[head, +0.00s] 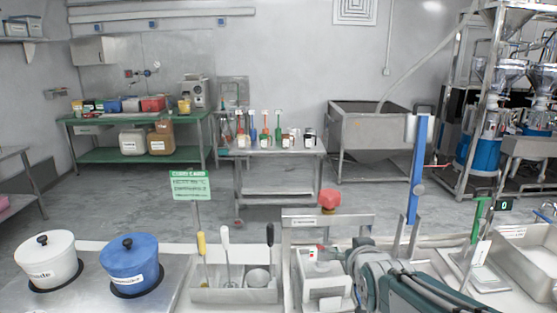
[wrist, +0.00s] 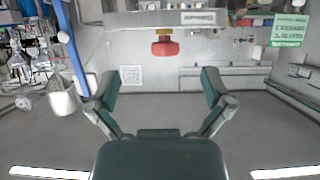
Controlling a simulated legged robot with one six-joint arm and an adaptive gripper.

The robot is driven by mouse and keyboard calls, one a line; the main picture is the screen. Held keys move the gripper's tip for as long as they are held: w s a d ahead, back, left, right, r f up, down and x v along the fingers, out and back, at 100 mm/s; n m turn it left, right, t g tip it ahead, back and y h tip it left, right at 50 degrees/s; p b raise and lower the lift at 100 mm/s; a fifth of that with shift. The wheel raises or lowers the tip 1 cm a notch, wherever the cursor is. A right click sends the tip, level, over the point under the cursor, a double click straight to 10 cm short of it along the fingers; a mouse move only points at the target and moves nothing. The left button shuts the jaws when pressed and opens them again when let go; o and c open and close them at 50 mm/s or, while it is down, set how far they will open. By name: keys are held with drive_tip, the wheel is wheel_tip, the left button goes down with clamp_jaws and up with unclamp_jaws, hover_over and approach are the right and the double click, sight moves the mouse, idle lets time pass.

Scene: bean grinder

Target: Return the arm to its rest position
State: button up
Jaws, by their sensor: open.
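My gripper (wrist: 159,88) is open in the wrist view, its two green-and-grey fingers spread with nothing between them. In the head view my arm (head: 425,292) lies folded low at the bottom right of centre, close to a white boxy machine (head: 322,284). The arm partly hides what lies behind it, and the fingertips are hard to make out there. A red block-like part (head: 330,200) stands above the counter behind the machine. It also shows in the wrist view (wrist: 165,46), beyond the fingertips and apart from them; that view appears upside down.
White (head: 50,260) and blue (head: 130,266) lidded pots stand at the left. A tool holder (head: 235,294) with upright handles and a green sign (head: 190,186) are left of the machine. A blue post (head: 418,170) rises close to my arm; a metal tray (head: 527,262) is at right.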

drive_tip(key=s+f+g, duration=0.2)
drive_tip(key=s+g, duration=0.1)
drive_tip(key=s, duration=0.8)
drive_tip(key=s+f+g, duration=0.2)
drive_tip(key=s+g, duration=0.2)
drive_tip(key=s, duration=0.7)
drive_tip(key=shift+s+a, duration=0.3)
drive_tip(key=shift+s, duration=0.05)
drive_tip(key=shift+w, duration=0.1)
